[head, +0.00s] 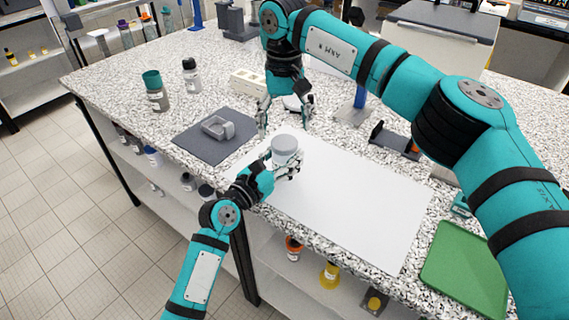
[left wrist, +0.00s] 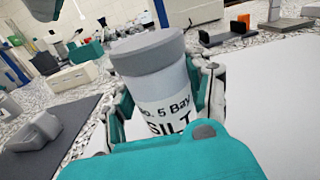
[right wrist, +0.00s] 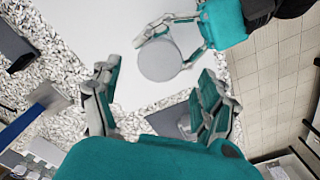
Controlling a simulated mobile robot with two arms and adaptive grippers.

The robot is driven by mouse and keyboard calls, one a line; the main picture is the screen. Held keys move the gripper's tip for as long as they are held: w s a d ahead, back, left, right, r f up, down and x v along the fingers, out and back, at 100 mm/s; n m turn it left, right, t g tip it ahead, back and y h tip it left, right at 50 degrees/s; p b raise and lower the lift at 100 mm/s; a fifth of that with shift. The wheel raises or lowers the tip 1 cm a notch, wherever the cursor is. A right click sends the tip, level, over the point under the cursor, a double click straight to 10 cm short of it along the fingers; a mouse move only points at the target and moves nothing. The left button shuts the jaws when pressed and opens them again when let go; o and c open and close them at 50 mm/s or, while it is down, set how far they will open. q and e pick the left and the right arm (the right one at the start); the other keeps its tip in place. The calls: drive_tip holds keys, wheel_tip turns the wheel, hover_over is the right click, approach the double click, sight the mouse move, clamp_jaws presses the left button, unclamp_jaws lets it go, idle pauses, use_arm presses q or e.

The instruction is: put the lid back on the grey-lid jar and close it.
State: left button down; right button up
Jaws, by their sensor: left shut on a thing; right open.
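The grey-lid jar (head: 284,158) is upright at the left end of the white sheet. Its grey lid (head: 285,143) sits on top; I cannot tell how tight it is. In the left wrist view the jar (left wrist: 162,92) shows a label reading "SILT", and the lid (left wrist: 147,50) looks level on it. My left gripper (head: 278,168) is shut around the jar's body from the near side. My right gripper (head: 285,118) is open and empty, pointing down above and behind the jar. In the right wrist view the round lid (right wrist: 159,60) lies beyond its open fingers (right wrist: 157,95).
The white sheet (head: 350,200) is mostly clear. A dark mat (head: 205,148) with a grey holder (head: 218,127) lies to the left. A teal-capped jar (head: 154,92) and a dark-capped bottle (head: 190,78) stand behind it. A green tray (head: 465,270) is at the right.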

sight(285, 142)
wheel_tip(285, 142, down, 5)
idle(0.3)
drive_tip(key=c, duration=1.2)
drive_tip(key=m, duration=0.6)
drive_tip(key=shift+m, duration=0.3)
drive_tip(key=shift+c, duration=0.2)
drive_tip(key=o, duration=1.3)
